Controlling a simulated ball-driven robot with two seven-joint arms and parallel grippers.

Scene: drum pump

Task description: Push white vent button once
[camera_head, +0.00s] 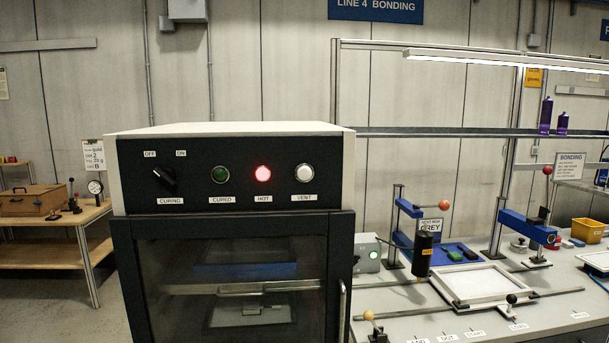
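The white vent button (304,173) is on the right of the dark control panel (229,173), above its "VENT" label. The panel fronts the curing oven (232,130). Left of the button, the red "HOT" lamp (263,173) glows, and the green "CURED" lamp (220,174) looks dark. A black "CURING" knob (164,177) sits at the panel's left, between OFF and ON marks. Neither of my grippers shows in this view.
The oven's glass door (232,285) is closed, with a handle (342,300) at its right. A bonding workbench (480,320) with fixtures and a white tray (483,284) stands right. A wooden bench (60,230) stands left. The space before the panel looks clear.

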